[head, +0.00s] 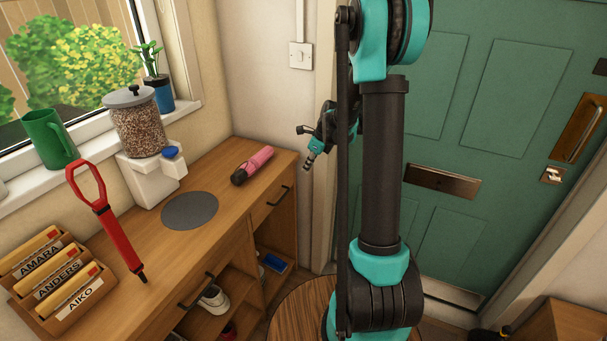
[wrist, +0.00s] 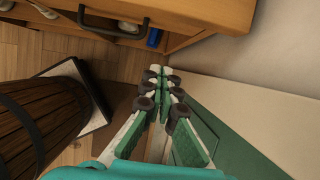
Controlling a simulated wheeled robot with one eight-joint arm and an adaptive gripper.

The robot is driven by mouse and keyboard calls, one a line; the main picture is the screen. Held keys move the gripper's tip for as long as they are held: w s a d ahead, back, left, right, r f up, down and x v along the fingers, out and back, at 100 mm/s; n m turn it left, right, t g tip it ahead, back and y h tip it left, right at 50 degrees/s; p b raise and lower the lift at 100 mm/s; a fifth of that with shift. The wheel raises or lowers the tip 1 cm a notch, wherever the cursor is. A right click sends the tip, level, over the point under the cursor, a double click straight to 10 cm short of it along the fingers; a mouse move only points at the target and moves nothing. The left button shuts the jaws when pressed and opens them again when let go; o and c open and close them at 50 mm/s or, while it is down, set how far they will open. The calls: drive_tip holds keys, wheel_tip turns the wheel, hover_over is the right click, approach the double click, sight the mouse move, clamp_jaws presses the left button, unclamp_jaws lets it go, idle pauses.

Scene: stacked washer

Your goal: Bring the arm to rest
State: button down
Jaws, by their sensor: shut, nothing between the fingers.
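My arm, dark grey and teal, stands upright in the right half of the head view and hides part of the green door. My gripper (head: 309,160) shows small beyond the arm, at the right end of the wooden cabinet, pointing down and to the left in the picture. In the wrist view my gripper (wrist: 162,76) has its green and white fingers together at the tips, with nothing between them. It is apart from the cabinet and the floor.
The wooden cabinet (head: 215,205) carries a pink and black cylinder (head: 252,165), a grey disc (head: 190,210), a jar dispenser (head: 138,125), a red-handled tool (head: 112,225) and a name-card rack (head: 62,280). A round wooden barrel (wrist: 40,125) stands near. The green door (head: 450,120) is behind.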

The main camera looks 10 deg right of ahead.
drive_tip(key=s+d+r+n+t+h, duration=0.1)
drive_tip(key=s+d+n+h, duration=0.1)
drive_tip(key=s+n, duration=2.3)
drive_tip(key=s+h, duration=0.1)
drive_tip(key=s, duration=0.4)
drive_tip(key=shift+s+t+h, duration=0.25)
drive_tip(key=shift+t+h, duration=0.05)
drive_tip(key=shift+d+r, duration=0.1)
drive_tip(key=shift+d, duration=0.05)
